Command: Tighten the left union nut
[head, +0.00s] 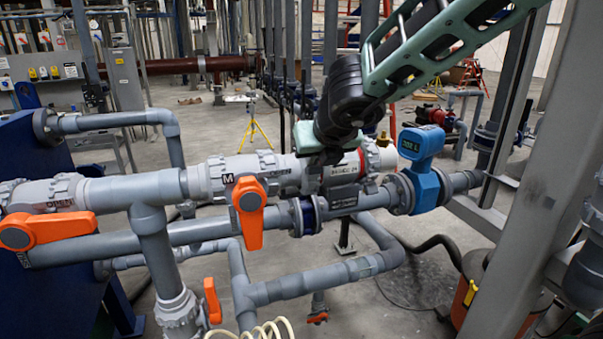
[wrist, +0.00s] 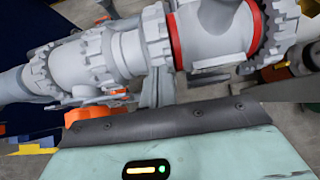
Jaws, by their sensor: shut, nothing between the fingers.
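A grey pipe fitting labelled with small print (head: 340,172) sits in the upper pipe run. In the wrist view its left union nut (wrist: 156,40) is a toothed grey ring with a red band (wrist: 174,35) beside it. The right union nut (head: 372,158) also has a red band next to it; it shows in the wrist view (wrist: 280,30). My gripper (head: 318,150) is over the left end of the fitting and hides the left nut in the head view. It is shut and empty. Its fingertips are hidden, so I cannot tell whether they touch the nut.
A valve marked M with an orange handle (head: 250,212) is left of the fitting. A second orange handle (head: 45,229) is further left. A blue flow meter (head: 424,165) stands to the right, before a grey column (head: 535,170). A lower pipe (head: 250,232) runs below.

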